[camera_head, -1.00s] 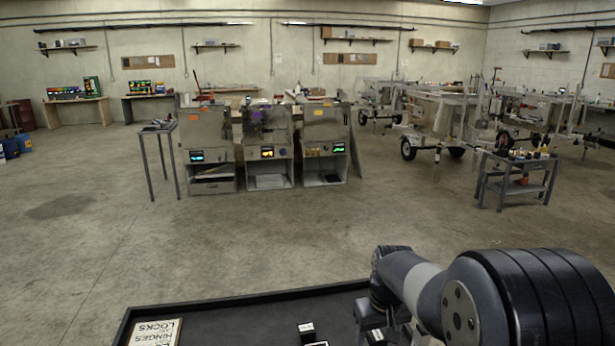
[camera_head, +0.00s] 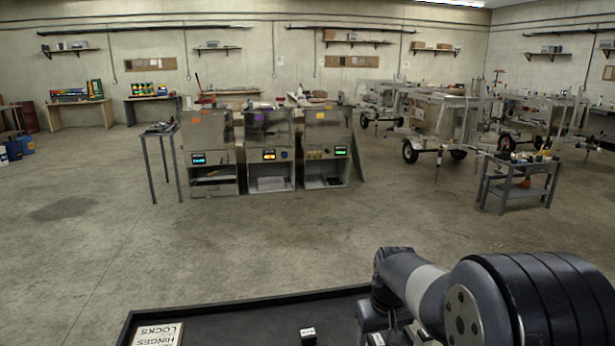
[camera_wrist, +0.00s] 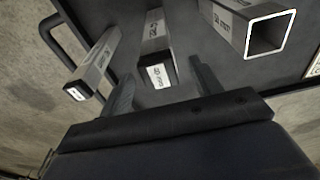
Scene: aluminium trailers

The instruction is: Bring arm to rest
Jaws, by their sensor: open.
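My gripper (camera_wrist: 161,74) shows in the wrist view with its two dark fingers spread apart. Three square metal tubes lie beyond it on a dark tray: a left tube (camera_wrist: 97,62), a middle tube (camera_wrist: 155,35) and a wider right tube (camera_wrist: 240,28) with an open end. The middle tube's end appears between the fingers, but nothing is gripped. In the head view my arm (camera_head: 430,290) is folded at the lower right over the dark tray (camera_head: 230,325); the gripper is hidden there.
A label reading HINGES and LOCKS (camera_head: 157,334) and a small tube end (camera_head: 308,333) are on the tray. Three machines (camera_head: 268,150) stand ahead, with a narrow table (camera_head: 160,131) to their left and a tool cart (camera_head: 517,180) at right. The floor between is clear.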

